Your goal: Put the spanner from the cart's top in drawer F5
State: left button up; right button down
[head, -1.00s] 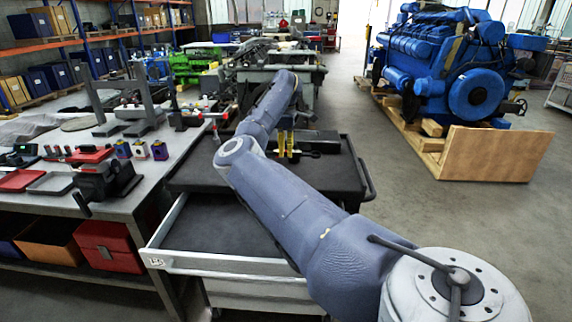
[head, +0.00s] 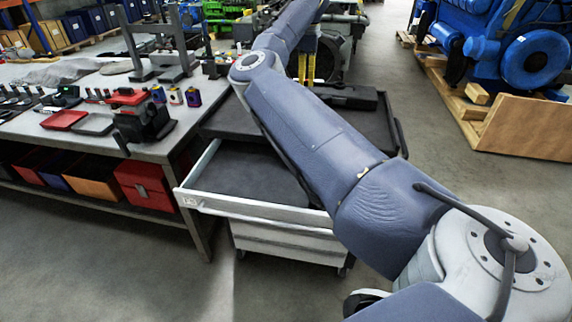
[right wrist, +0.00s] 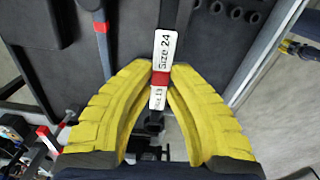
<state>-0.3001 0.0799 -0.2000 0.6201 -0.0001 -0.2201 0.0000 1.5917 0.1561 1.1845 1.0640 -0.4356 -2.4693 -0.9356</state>
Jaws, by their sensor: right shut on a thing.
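My right gripper (right wrist: 160,82) is shut on the spanner (right wrist: 161,55), gripped near the middle of the right wrist view. The spanner carries a white label reading "Size 24" and a red band; much of it is hidden by the yellow fingers. In the head view the right gripper (head: 303,66) shows small, over the far part of the cart's dark top (head: 222,122); the spanner cannot be made out there. Drawer F5 (head: 250,207) is pulled open at the cart's near side, its dark floor bare where visible. My right arm crosses over its right part. My left gripper is not in view.
A black case (head: 345,97) lies on the cart's top, to the right of the gripper. A workbench (head: 60,135) with a red-topped vise (head: 135,112) stands close on the left. A blue engine (head: 535,57) on a wooden pallet is at the right. Floor between is clear.

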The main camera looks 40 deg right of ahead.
jog(key=w+a+f, duration=0.1)
jog(key=a+f, duration=0.1)
jog(key=a, duration=0.4)
jog(key=w+a+f, duration=0.2)
jog(key=a+f, duration=0.1)
jog(key=a, duration=0.4)
send_over(257, 182)
notch_tip(257, 182, down, 3)
jog(key=shift+m, duration=0.3)
notch_tip(257, 182, down, 20)
jog(key=shift+f, duration=0.1)
jog(key=c, duration=1.8)
grip_release()
jog(key=shift+f, duration=0.1)
jog(key=o, duration=0.4)
jog(key=shift+c, duration=0.2)
notch_tip(257, 182, up, 12)
jog(key=shift+r, duration=0.2)
